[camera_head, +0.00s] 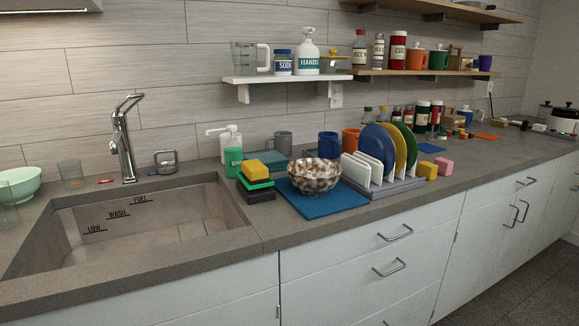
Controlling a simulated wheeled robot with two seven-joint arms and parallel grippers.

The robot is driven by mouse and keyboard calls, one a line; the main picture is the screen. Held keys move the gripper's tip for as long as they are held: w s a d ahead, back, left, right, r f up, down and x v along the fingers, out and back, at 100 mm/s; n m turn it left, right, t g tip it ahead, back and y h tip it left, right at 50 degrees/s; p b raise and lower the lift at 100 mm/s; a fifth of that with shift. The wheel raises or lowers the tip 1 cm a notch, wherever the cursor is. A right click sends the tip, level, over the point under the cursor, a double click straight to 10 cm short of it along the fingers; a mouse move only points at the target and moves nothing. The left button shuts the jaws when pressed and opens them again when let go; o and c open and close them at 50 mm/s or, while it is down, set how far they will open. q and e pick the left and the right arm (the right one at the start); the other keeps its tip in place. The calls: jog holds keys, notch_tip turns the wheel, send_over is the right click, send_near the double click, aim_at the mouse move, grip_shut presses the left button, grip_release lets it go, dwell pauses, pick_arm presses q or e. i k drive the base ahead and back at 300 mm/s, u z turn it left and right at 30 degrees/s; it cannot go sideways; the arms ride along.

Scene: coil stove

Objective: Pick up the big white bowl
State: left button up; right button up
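A large bowl (315,176), mottled brown and white rather than plain white, sits upright on a blue mat (338,206) on the counter, right of the sink. The plate rack stands close to its right, and a stack of sponges is just to its left. No plain white bowl shows. A pale mint-green bowl (20,183) stands at the far left edge of the counter. Neither of my grippers is in view.
The sink (150,227) is empty, with a chrome faucet (123,143) behind it. The rack (388,188) holds blue, yellow and green plates. Stacked sponges (257,188), a green soap bottle (233,162) and mugs (283,140) crowd the bowl's left and back. The counter front is clear.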

aim_at(312, 176)
jog(key=z, duration=1.55)
jog(key=i, duration=0.75)
jog(key=u, duration=2.05)
